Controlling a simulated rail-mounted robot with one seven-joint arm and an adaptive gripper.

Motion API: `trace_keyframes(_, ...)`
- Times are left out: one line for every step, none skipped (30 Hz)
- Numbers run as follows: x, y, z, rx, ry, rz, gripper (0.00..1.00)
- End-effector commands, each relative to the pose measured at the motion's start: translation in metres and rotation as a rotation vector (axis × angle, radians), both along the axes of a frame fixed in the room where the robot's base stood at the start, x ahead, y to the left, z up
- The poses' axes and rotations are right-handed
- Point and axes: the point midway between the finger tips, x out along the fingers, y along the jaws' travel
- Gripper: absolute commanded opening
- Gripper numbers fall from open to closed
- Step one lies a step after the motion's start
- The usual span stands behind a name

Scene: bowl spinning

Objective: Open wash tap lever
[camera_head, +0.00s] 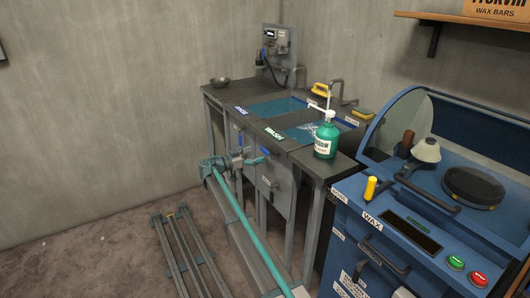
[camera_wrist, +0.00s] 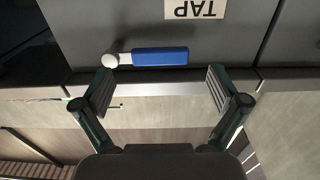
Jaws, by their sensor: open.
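The tap lever is a blue bar with a white round end; in the wrist view the lever (camera_wrist: 160,57) lies crosswise on a grey panel below an upside-down TAP label (camera_wrist: 194,9). My gripper (camera_wrist: 160,88) is open and empty, its two fingers spread wide. The lever sits ahead of the fingertips, between their directions, with no contact visible. In the head view my gripper (camera_head: 247,160) is at the front of the sink unit, beside a small blue lever (camera_head: 265,152) below the WASH label (camera_head: 273,133). Fine finger detail is too small there.
A green pump bottle (camera_head: 326,140) stands on the counter right of the wash basin. A metal bowl (camera_head: 219,82) sits at the far left of the counter. A blue wax machine (camera_head: 420,210) fills the right. Metal rails (camera_head: 182,250) lie on the floor.

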Motion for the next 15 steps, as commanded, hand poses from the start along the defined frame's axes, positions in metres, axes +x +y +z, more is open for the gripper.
trace_keyframes(0.005, -0.009, 0.000, 0.000, 0.000, -0.002, 0.97)
trace_keyframes(0.008, -0.013, 0.000, 0.000, 0.000, -0.003, 0.97)
trace_keyframes(0.011, -0.018, 0.000, 0.000, 0.000, -0.002, 0.97)
trace_keyframes(0.013, -0.022, 0.000, 0.000, 0.000, -0.001, 0.97)
trace_keyframes(0.015, -0.025, 0.000, 0.001, -0.001, -0.001, 0.97)
trace_keyframes(0.017, -0.029, 0.000, 0.001, -0.001, -0.001, 0.97)
trace_keyframes(0.019, -0.032, 0.000, 0.001, -0.001, -0.001, 0.97)
trace_keyframes(0.020, -0.035, 0.000, 0.001, -0.001, -0.002, 0.97)
trace_keyframes(0.022, -0.038, 0.000, 0.001, -0.001, -0.002, 0.97)
trace_keyframes(0.023, -0.039, 0.000, 0.001, -0.001, -0.001, 0.97)
trace_keyframes(0.024, -0.040, 0.000, 0.001, -0.001, -0.001, 0.97)
trace_keyframes(0.024, -0.042, 0.000, 0.001, -0.001, 0.000, 0.97)
trace_keyframes(0.025, -0.042, 0.000, 0.001, -0.001, 0.000, 0.97)
trace_keyframes(0.025, -0.043, 0.000, 0.001, -0.001, 0.000, 0.97)
trace_keyframes(0.025, -0.043, 0.000, 0.001, -0.001, 0.000, 0.97)
